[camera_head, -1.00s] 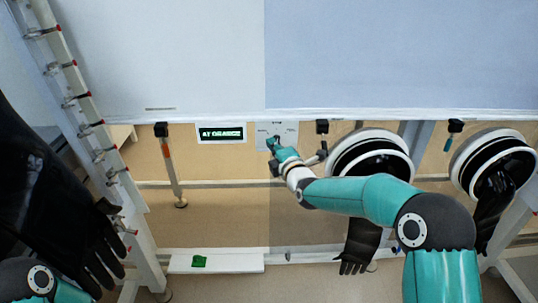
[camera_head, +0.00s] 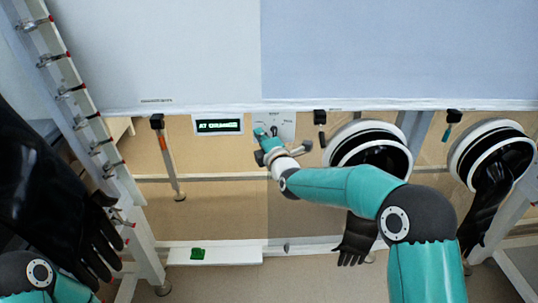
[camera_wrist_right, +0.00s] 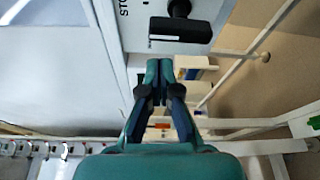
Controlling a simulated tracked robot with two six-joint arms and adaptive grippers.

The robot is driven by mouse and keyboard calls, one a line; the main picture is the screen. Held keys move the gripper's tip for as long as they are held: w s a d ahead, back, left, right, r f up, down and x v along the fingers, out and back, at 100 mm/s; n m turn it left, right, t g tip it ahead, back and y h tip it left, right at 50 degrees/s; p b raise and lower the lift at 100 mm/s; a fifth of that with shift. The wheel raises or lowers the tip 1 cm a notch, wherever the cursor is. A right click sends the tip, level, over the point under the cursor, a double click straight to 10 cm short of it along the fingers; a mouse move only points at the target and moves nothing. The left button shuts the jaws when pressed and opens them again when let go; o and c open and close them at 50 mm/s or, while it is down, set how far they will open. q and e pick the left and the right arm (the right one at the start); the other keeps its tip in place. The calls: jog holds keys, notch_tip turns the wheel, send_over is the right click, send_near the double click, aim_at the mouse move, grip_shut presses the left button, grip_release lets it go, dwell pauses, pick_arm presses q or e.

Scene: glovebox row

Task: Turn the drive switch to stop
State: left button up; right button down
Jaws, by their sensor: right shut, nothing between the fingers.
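The drive switch panel (camera_head: 287,128) is a pale plate below the upper cabinet's edge. Its black switch handle (camera_wrist_right: 180,30) shows large in the right wrist view, lying crosswise. Part of a label, "STO" (camera_wrist_right: 124,6), shows beside it; the rest is cut off. My right gripper (camera_head: 260,133) is at the panel's left side in the head view. In the right wrist view its fingertips (camera_wrist_right: 159,66) are together with nothing between them, just below the handle in the picture and apart from it. My left gripper is out of view; only part of my left arm shows at lower left.
A small display (camera_head: 218,124) with green text is left of the panel. Round glove ports (camera_head: 368,128) with black gloves are to the right. A large black glove (camera_head: 70,215) hangs at left. A white shelf (camera_head: 235,254) with a green item (camera_head: 198,254) is below.

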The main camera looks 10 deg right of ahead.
jog(key=a+v, duration=0.2)
jog(key=v, duration=0.7)
jog(key=shift+s+d+f, duration=0.3)
jog(key=shift+s+d, duration=0.25)
